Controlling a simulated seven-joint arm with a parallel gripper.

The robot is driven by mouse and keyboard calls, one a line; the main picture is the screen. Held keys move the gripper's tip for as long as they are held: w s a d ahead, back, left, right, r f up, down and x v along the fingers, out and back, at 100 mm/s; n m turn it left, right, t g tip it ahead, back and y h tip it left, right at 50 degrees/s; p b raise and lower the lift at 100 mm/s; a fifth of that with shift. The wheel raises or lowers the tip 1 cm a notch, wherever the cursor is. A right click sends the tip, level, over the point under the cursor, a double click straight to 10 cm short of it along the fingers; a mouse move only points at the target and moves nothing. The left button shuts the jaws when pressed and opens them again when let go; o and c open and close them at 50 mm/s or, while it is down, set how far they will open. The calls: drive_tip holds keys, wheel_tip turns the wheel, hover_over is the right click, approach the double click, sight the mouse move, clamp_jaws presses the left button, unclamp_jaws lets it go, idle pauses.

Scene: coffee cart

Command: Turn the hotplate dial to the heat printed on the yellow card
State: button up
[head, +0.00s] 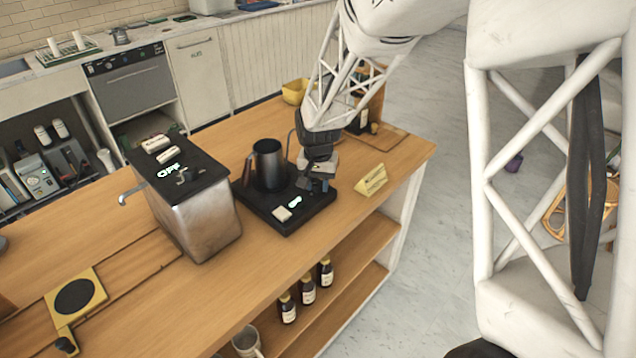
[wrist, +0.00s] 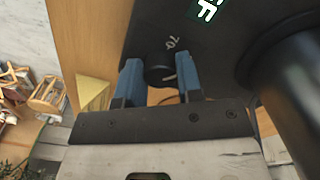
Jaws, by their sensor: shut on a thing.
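The black hotplate (head: 262,213) lies on the wooden counter with a dark metal pitcher (head: 269,168) standing on it. My gripper (head: 320,186) is down at the hotplate's right edge. In the wrist view its two blue fingers (wrist: 159,85) are shut on the round black dial (wrist: 158,72), one on each side. A pale mark shows on the dial, and "70" is printed beside it. In the head view my gripper hides the dial. The yellow card (head: 371,181) stands to the right of the hotplate; its print is too small to read.
A metal box with a black top (head: 196,215) and a spout stands left of the hotplate. A yellow bowl (head: 294,92) is behind. The counter in front of the hotplate is clear.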

sight(318, 184)
drive_tip(key=shift+m, duration=1.4)
drive_tip(key=o, duration=0.9)
drive_tip(key=shift+r, duration=3.95)
